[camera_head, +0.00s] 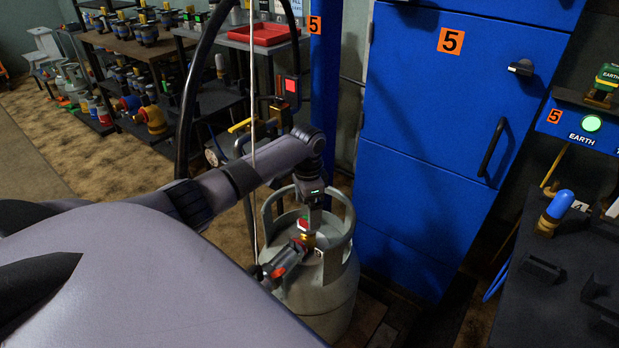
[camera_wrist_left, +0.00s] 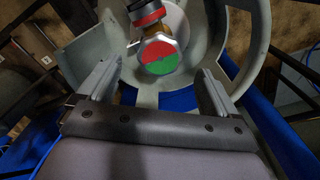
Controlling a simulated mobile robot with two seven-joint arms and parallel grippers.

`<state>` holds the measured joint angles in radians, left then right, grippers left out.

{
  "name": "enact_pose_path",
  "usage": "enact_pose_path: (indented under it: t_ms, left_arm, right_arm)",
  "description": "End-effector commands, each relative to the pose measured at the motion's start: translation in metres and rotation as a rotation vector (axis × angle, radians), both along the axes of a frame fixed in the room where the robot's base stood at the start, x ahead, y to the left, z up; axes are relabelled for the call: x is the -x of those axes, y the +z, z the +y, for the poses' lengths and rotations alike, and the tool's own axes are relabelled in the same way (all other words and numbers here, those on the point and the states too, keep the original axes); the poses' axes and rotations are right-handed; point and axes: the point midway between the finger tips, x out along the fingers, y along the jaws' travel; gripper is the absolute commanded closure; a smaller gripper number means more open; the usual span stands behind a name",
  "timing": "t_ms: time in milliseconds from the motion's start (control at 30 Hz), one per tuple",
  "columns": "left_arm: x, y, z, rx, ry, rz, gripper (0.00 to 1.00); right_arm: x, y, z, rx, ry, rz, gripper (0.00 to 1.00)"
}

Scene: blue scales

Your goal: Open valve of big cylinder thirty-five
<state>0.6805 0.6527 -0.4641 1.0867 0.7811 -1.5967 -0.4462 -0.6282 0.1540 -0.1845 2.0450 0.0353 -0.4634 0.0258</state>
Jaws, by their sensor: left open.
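The big grey gas cylinder (camera_head: 318,290) stands upright on the floor beside the blue cabinet. I cannot read a number on it. Its valve knob (camera_wrist_left: 158,56), with a half red, half green face, lies just beyond the fingers in the left wrist view. In the head view the valve (camera_head: 305,232) sits inside the cylinder's collar. My left gripper (camera_wrist_left: 152,84) is open, its two fingers apart on either side of the knob's lower edge. In the head view the left gripper (camera_head: 306,212) comes down from above onto the valve.
The blue cabinet (camera_head: 440,130) with a black handle stands close to the right of the cylinder. A blue post (camera_head: 325,90) rises behind it. A dark bench (camera_head: 570,270) is at the right. Shelves with several valves and bottles (camera_head: 140,60) stand at the back left.

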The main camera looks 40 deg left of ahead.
Motion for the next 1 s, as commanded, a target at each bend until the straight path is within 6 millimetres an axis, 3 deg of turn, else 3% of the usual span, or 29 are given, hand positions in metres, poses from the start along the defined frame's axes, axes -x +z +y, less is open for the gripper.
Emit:
enact_pose_path:
  t_ms: [33, 233, 600, 767, 800, 1000]
  left_arm:
    - [0.000, -0.012, 0.000, 0.000, 0.001, 0.001, 0.08]
    - [0.000, -0.035, 0.000, 0.000, 0.001, -0.001, 0.08]
    - [0.000, -0.041, 0.000, -0.001, 0.000, -0.002, 0.08]
    - [0.000, -0.041, 0.000, -0.001, 0.000, -0.003, 0.60]
    - [0.000, -0.041, 0.000, -0.001, 0.001, -0.003, 0.64]
    - [0.000, -0.040, 0.000, 0.000, 0.009, -0.002, 0.64]
  right_arm:
    - [0.001, -0.007, 0.000, 0.000, 0.000, 0.002, 1.00]
    - [0.005, -0.016, 0.001, 0.003, 0.003, 0.014, 1.00]
    - [0.003, -0.009, 0.004, -0.001, 0.008, -0.001, 1.00]
    - [0.001, -0.008, 0.004, -0.003, 0.007, -0.007, 1.00]
    - [0.000, -0.007, 0.004, -0.003, 0.007, -0.008, 1.00]
    - [-0.002, -0.005, 0.005, -0.005, 0.006, -0.012, 1.00]
